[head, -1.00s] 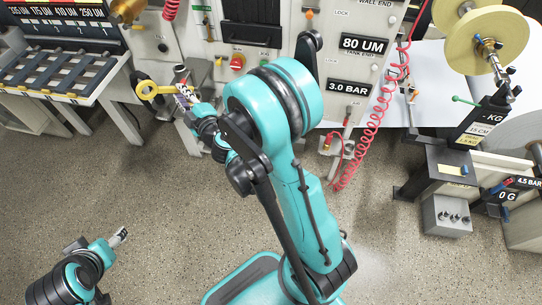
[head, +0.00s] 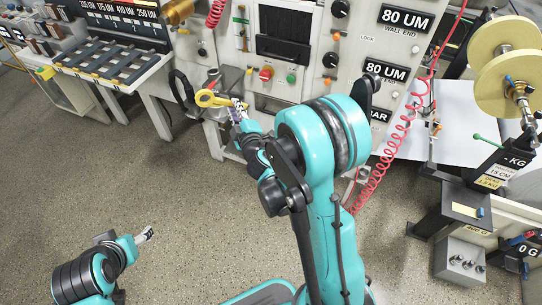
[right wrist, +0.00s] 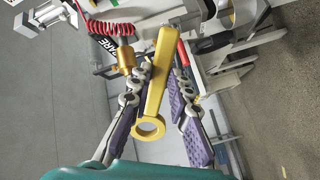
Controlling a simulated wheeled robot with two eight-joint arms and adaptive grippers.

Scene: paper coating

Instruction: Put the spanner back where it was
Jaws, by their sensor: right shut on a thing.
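A yellow spanner (head: 208,98) with a ring end is held in my right gripper (head: 238,108), in front of the machine's control panel. In the right wrist view the spanner (right wrist: 157,82) lies between the two purple-padded fingers of my right gripper (right wrist: 163,68), which are shut on its shank. Its ring end points toward the palm side; its far end reaches past the fingertips. My left gripper (head: 145,235) is empty, low at the left over the floor, far from the spanner. Its jaw opening is too small to make out. The spanner's resting place is not clear to me.
A slotted rack bench (head: 105,65) stands at upper left. A black handwheel (head: 181,92) is close to the spanner. A red coiled hose (head: 385,155) hangs at right, with a grey box (head: 460,262) and yellow reel (head: 505,80) beyond. The speckled floor is open at left.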

